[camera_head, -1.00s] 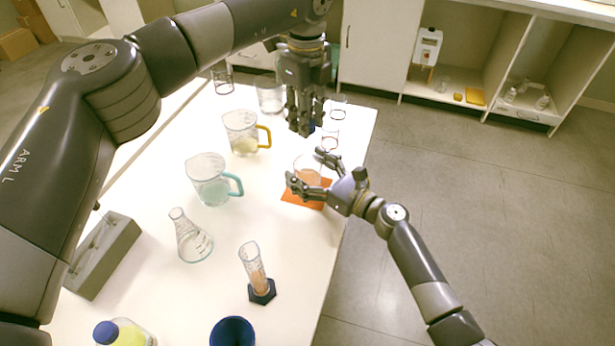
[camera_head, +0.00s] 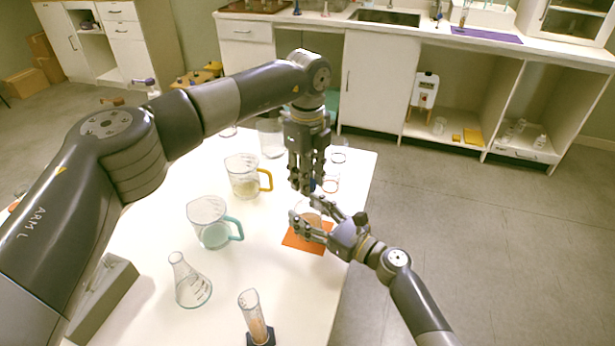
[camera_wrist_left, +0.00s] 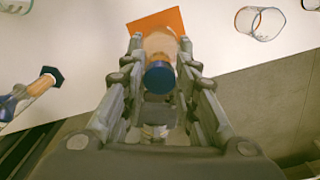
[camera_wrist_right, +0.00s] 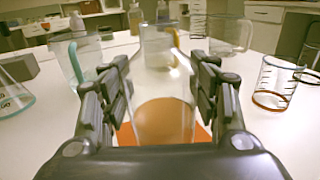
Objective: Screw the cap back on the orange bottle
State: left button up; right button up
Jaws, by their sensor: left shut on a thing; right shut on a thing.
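The orange bottle (camera_head: 312,208) stands on an orange mat (camera_head: 296,241) near the table's right edge. It is clear, with orange liquid low inside, as the right wrist view (camera_wrist_right: 165,122) shows. My right gripper (camera_head: 312,217) is shut on the bottle from the side. My left gripper (camera_head: 307,187) points down from above, shut on the blue cap (camera_wrist_left: 160,77). In the left wrist view the cap lines up with the bottle (camera_wrist_left: 160,42).
A beaker with a yellow handle (camera_head: 243,178), a jug with a teal handle (camera_head: 210,225), a flask (camera_head: 190,284) and a cylinder (camera_head: 254,318) stand to the left. Small beakers (camera_head: 331,183) stand just behind the bottle. Open floor lies right of the table.

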aim_at(308, 216)
pick_arm(q)
jog(key=shift+f, duration=0.5)
jog(key=shift+f, duration=0.9)
jog(key=shift+f, duration=0.55)
